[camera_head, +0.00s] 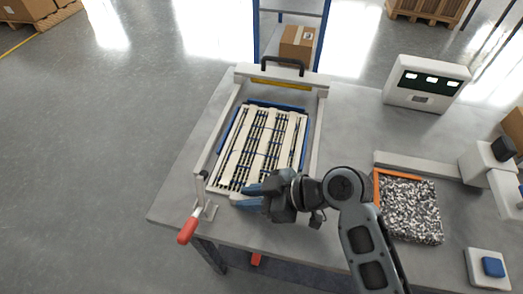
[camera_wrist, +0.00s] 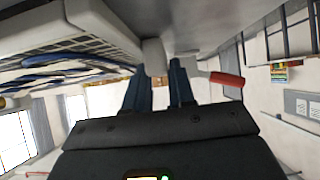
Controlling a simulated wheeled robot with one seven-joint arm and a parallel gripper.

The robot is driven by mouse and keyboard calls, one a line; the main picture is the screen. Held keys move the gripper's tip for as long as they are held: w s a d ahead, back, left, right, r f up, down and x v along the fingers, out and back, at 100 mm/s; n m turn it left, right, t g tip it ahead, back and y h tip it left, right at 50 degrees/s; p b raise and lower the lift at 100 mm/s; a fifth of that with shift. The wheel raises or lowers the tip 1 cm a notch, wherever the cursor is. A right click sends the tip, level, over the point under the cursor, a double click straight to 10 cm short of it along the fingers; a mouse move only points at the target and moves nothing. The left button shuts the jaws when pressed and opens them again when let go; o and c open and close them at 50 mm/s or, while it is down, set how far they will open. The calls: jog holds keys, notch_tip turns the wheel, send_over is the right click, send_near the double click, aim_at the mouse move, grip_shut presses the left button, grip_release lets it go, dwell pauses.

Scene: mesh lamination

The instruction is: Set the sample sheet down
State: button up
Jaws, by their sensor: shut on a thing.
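The pale slatted sheet with dark cross lines, which I take for the sample sheet (camera_head: 262,140), lies over a blue layer (camera_head: 304,152) inside a white frame (camera_head: 318,135) on the grey table. My gripper (camera_head: 254,195) is at the near edge of the sheet, its two blue fingers a little apart. In the wrist view my fingers (camera_wrist: 160,92) flank a small pale piece (camera_wrist: 154,56) by the sheet's edge, and my gripper is shut on it. The exact contact is hidden. Whether the sheet rests fully in the frame cannot be told.
A red-handled lever (camera_head: 188,230) is at the frame's near left corner. A black handle (camera_head: 283,63) is at its far end. To the right are a speckled panel (camera_head: 410,210) with an orange edge, a control box (camera_head: 427,83) and a blue button (camera_head: 493,267).

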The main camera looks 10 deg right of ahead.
grip_shut()
jog(key=shift+r, duration=0.15)
